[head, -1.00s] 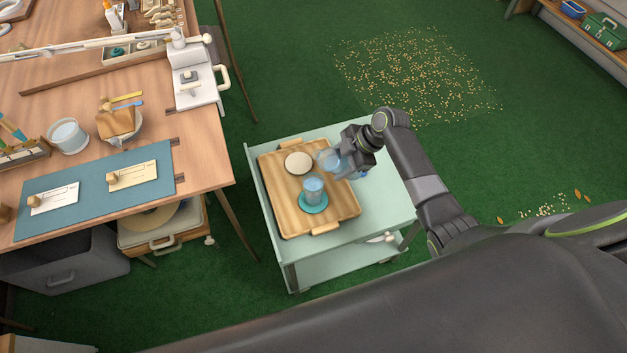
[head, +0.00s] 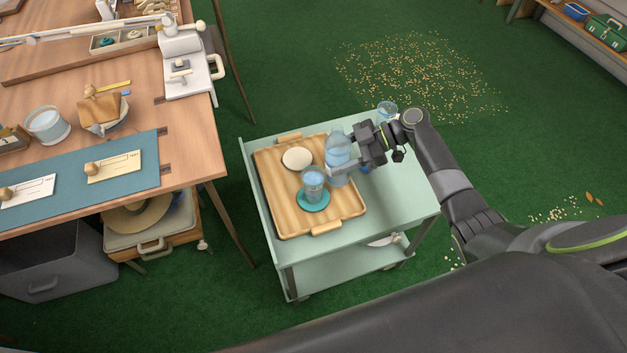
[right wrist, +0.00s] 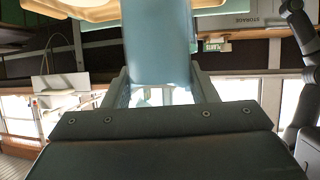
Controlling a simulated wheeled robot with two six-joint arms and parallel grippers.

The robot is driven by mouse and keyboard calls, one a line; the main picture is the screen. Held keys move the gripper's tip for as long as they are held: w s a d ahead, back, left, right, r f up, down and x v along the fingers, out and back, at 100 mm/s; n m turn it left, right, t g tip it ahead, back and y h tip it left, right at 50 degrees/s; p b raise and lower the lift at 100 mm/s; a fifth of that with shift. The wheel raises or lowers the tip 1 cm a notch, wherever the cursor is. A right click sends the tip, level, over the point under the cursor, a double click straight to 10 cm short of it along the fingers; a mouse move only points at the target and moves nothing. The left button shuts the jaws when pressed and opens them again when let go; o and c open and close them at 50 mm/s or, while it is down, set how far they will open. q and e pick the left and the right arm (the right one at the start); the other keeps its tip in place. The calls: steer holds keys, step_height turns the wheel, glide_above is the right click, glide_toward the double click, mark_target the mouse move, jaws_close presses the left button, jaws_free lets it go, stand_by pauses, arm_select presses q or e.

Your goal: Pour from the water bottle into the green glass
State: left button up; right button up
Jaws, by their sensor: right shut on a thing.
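The clear water bottle (head: 338,148), with bluish water in it, stands about upright over the right edge of the wooden tray. My right gripper (head: 352,165) is shut on it from the right; I cannot tell whether its base touches the tray. In the right wrist view the bottle (right wrist: 158,45) fills the space between the fingers. A drinking glass (head: 313,179) stands on a round teal coaster (head: 313,202) on the tray, left of and nearer than the bottle. It looks bluish and seems to hold liquid; a green tint is not clear. My left gripper is out of view.
The tray (head: 285,226) lies on a pale green cart (head: 405,205), with a round cream item (head: 297,158) at its back. Another small clear vessel (head: 387,108) shows at the cart's far right corner, behind my wrist. A wooden workbench (head: 185,130) stands to the left.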

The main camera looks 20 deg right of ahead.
mark_target(344, 145)
steer(key=shift+w+d+f+b, duration=0.1)
steer(key=shift+d+f+b, duration=0.2)
steer(key=shift+f+b, duration=0.15)
steer(key=shift+d+r+y, duration=0.1)
steer(key=shift+d+y, duration=0.05)
steer(key=shift+y, duration=0.15)
steer(key=shift+r, duration=0.15)
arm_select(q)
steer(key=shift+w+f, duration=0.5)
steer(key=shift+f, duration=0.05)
arm_select(e)
steer(key=shift+r, duration=0.1)
steer(key=shift+r+p, duration=0.85)
steer(key=shift+r, duration=0.85)
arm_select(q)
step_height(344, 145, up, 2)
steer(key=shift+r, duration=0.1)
arm_select(e)
steer(key=shift+r, duration=0.3)
